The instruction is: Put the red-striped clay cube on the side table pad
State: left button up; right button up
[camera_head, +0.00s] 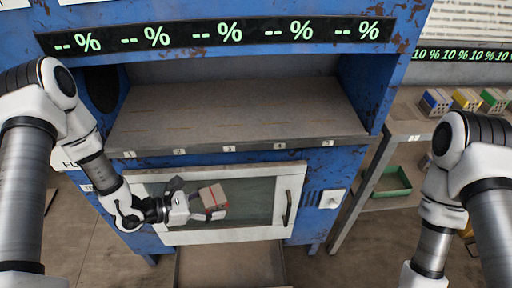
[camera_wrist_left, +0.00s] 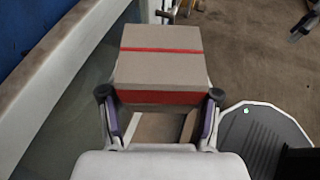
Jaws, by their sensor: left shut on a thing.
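The red-striped clay cube (camera_head: 213,196) is grey-brown with red bands. My left gripper (camera_head: 203,201) is shut on it and holds it in the air in front of the machine's lower glass door. In the left wrist view the cube (camera_wrist_left: 160,66) sits between the two fingertips (camera_wrist_left: 160,96), with one thin red stripe across its top and a wider red band on its near face. The side table (camera_head: 404,127) stands at the right; I cannot make out a distinct pad on it. My right arm shows at the right, but its gripper is out of view.
The blue rusty machine (camera_head: 350,165) has an empty numbered shelf (camera_head: 235,112) and a display of dashes and percent signs. Blue-, yellow- and green-marked bricks (camera_head: 465,99) sit at the side table's back. A green tray (camera_head: 393,182) lies lower down. A door handle (camera_head: 288,208) juts out.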

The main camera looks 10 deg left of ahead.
aim_at(400, 111)
jog(key=l+u, duration=0.95)
jog(key=l, duration=0.25)
